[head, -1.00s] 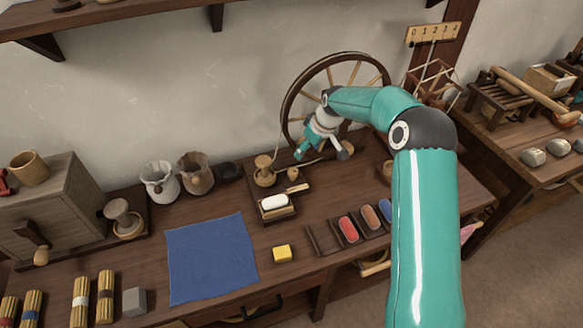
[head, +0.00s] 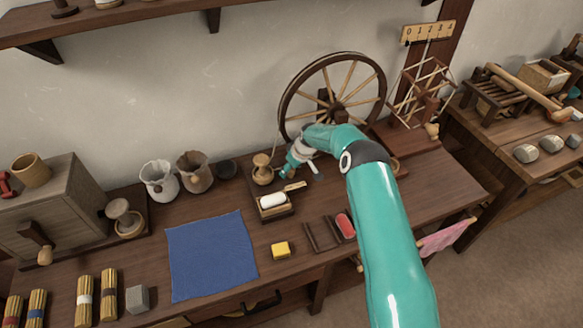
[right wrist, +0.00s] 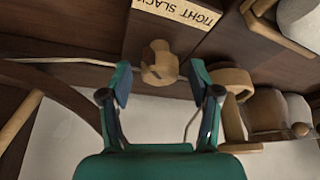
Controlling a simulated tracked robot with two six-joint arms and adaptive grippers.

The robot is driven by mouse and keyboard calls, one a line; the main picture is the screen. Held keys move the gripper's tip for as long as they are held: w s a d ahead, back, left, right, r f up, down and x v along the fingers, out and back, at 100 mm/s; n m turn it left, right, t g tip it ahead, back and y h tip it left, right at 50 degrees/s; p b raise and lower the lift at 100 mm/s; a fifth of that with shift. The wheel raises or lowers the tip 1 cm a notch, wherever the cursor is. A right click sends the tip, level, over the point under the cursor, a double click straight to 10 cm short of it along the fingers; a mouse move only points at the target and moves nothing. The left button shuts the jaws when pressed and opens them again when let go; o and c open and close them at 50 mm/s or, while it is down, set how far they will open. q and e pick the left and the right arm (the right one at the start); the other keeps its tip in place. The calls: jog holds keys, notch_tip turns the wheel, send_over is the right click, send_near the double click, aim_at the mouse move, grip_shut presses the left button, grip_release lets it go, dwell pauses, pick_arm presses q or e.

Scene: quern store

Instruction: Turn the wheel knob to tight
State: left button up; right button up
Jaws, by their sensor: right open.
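The wheel knob (right wrist: 159,63), a small light wooden knob, shows in the right wrist view in front of a pale plate (right wrist: 178,10) that reads TIGHT and SLACK, upside down there. Which word the knob is turned to, I cannot tell. My right gripper (right wrist: 160,76) is open, with one finger on each side of the knob and gaps still visible. In the head view the right gripper (head: 287,172) is low in front of the spinning wheel (head: 283,100) and hides the knob; the plate (head: 295,186) shows just below it. My left gripper is not in view.
A wooden bobbin cup (head: 263,176) stands close to the left of the gripper. A blue cloth (head: 212,257) and a yellow block (head: 281,250) are nearer. A skein winder (head: 425,95) stands at right.

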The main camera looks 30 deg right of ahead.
jog(key=c, duration=1.1)
